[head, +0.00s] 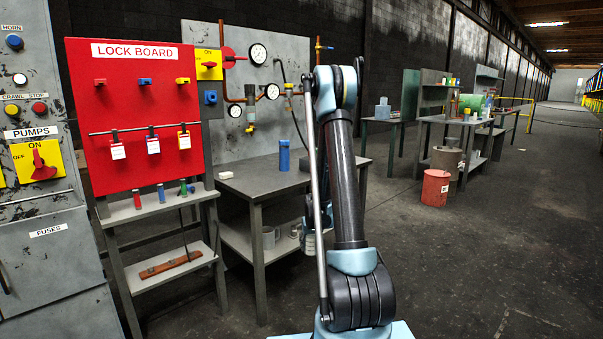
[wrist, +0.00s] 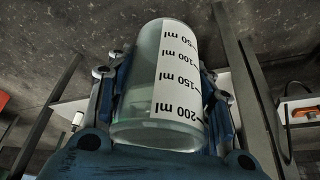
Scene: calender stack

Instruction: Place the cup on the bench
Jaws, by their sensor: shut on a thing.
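The clear cup (wrist: 143,75) with a white millilitre label fills the middle of the wrist view. My gripper (wrist: 163,85) is shut on it, with blue fingers along both sides. In the head view my arm stands in front of the right part of the nearest grey bench (head: 262,183) and hides most of my gripper; I cannot make out the cup there. The wrist view has dark floor behind the cup, and I cannot tell its exact height or distance from the bench.
A blue cylinder (head: 284,155) and a small white item (head: 226,175) stand on the bench top, with bare room in front. A red lock board (head: 135,115) with a narrow shelf is to the left. A red bin (head: 435,188) stands on the floor at right.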

